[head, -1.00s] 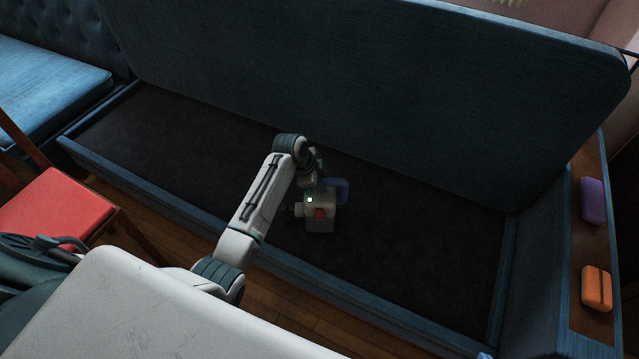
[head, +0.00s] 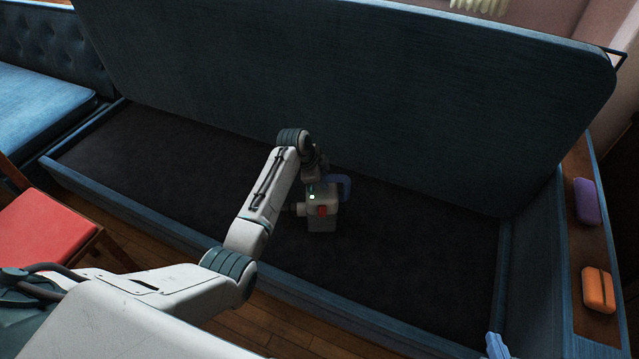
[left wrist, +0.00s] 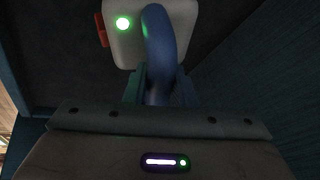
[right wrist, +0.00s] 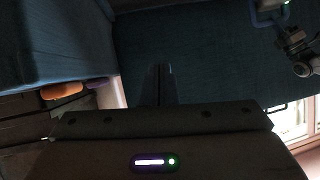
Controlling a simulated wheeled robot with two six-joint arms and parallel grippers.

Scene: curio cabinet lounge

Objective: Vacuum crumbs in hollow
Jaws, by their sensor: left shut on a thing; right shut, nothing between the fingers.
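The hollow (head: 420,250) is a long dark bay inside the blue bench, under its raised padded lid (head: 350,90). A boxy pale handheld vacuum (head: 323,213) with a red part, a green light and a blue handle (head: 345,186) is in or just over the hollow's middle. My left gripper (head: 322,178) is shut on the handle, which also shows between its fingers in the left wrist view (left wrist: 158,50). I cannot make out crumbs on the dark floor. My right gripper (right wrist: 163,84) is shut and empty in the right wrist view, apart from the vacuum.
A purple case (head: 587,200) and an orange case (head: 599,290) lie on the wooden ledge at right. A red-seated chair (head: 45,228) stands at left, near a blue cushion (head: 50,90). The bench's front rim (head: 180,233) borders the hollow.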

